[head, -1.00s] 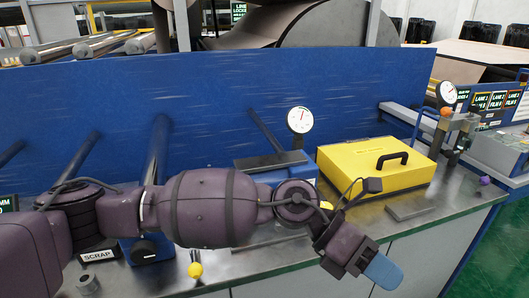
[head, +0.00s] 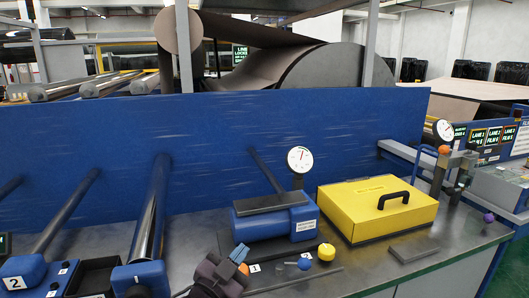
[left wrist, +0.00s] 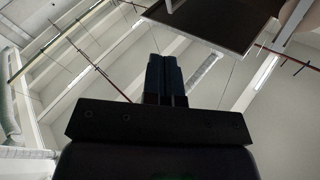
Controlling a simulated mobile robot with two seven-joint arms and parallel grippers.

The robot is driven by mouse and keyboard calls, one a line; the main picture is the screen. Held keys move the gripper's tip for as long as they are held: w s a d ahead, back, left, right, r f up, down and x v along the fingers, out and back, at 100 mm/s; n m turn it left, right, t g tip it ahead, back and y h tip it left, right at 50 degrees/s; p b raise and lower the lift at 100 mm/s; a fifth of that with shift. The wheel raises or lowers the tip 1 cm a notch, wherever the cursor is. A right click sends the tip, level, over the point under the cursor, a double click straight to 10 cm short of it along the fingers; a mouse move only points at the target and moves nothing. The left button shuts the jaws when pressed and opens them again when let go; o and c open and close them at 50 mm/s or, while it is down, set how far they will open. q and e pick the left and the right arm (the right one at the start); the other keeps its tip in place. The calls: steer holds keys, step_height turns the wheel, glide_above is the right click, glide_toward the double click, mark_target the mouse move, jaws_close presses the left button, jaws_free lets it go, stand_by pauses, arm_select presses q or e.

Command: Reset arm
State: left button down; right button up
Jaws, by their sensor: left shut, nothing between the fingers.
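My left gripper (head: 239,254) shows at the bottom of the head view, low and left of centre, its blue fingertips pointing up. Much of my left arm is below the picture. In the left wrist view its two dark fingers (left wrist: 164,78) lie side by side, shut and empty, with roof beams and ceiling behind them. My right gripper is in neither view.
A blue block (head: 275,224) with a dial gauge (head: 299,160) stands behind my gripper. A yellow case (head: 377,208) sits to its right. A yellow knob (head: 326,252) and a grey plate (head: 413,248) are on the metal bench (head: 350,274). A blue panel (head: 220,140) rises behind.

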arm_select(q)
steer(key=s+a+f+n+g+y, duration=0.1)
steer(key=s+a+f+n+y, duration=0.3)
steer(key=a+f, duration=0.35)
steer(key=s+a+f+n+g+y, duration=0.1)
steer(key=s+a+f+n+y, duration=0.25)
steer(key=a+f, duration=0.45)
steer(key=s+a+f+n+g+y, duration=0.1)
steer(key=s+a+f, duration=0.2)
steer(key=s+f, duration=0.3)
steer(key=s+a+f+n+g+y, duration=0.1)
steer(key=s+a+f+g, duration=0.1)
steer(key=s+a+f, duration=0.2)
steer(key=s+f, duration=0.3)
steer(key=s, duration=0.3)
steer(key=shift+s+g, duration=0.3)
steer(key=shift+s, duration=0.1)
steer(key=shift+n, duration=0.25)
steer(key=shift+d, duration=0.1)
